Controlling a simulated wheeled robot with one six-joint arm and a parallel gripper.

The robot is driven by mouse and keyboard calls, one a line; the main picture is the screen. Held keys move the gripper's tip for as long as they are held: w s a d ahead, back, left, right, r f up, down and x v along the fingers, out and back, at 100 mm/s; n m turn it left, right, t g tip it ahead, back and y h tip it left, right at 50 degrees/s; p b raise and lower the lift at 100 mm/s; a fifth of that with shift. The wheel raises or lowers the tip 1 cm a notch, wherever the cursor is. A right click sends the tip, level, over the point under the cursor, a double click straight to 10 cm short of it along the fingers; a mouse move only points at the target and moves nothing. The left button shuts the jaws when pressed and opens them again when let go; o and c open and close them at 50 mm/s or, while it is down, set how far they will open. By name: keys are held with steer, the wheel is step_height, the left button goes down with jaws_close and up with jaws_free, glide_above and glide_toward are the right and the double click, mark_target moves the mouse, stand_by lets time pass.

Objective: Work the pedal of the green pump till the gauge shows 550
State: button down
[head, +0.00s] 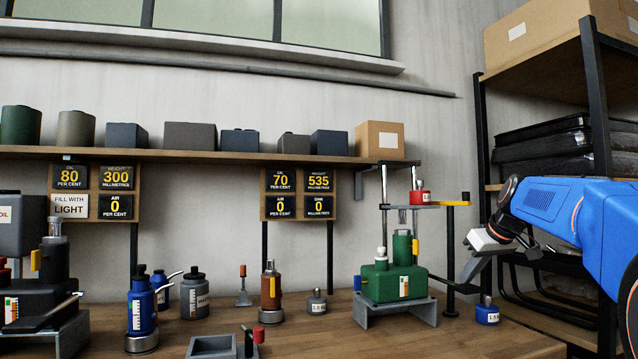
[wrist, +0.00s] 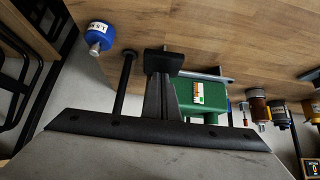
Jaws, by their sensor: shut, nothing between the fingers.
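The green pump (head: 400,282) stands on a grey stand on the bench and shows partly in the wrist view (wrist: 206,100). Its pedal (head: 447,284) is a lever reaching out to the right; the wrist view shows a grey bar with a black pad (wrist: 163,62). My gripper (head: 467,277) is shut and empty, its fingertips at the pad, seeming to touch or nearly touch it from above; the exact contact is hidden. The gauge board (head: 292,194) behind the pump has a height panel (head: 318,181) reading 535 millimetres. Its oil panel reads 70 per cent.
A black post (head: 450,250) with a yellow arm stands between pump and gripper. A blue weight (head: 487,312) sits near the bench's right end. Black shelving (head: 597,100) rises at right.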

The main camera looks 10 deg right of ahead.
mark_target(472, 288)
steer(key=shift+w+f, duration=0.2)
steer(key=shift+f, duration=1.25)
steer(key=shift+w+f, duration=0.15)
steer(key=shift+f, duration=1.25)
steer(key=shift+s+r, duration=0.2)
steer(key=shift+r, duration=1.25)
steer(key=shift+s+r, duration=0.15)
steer(key=shift+r, duration=1.25)
steer(key=shift+w+r, duration=0.15)
steer(key=shift+r, duration=2.85)
steer(key=shift+a, duration=0.1)
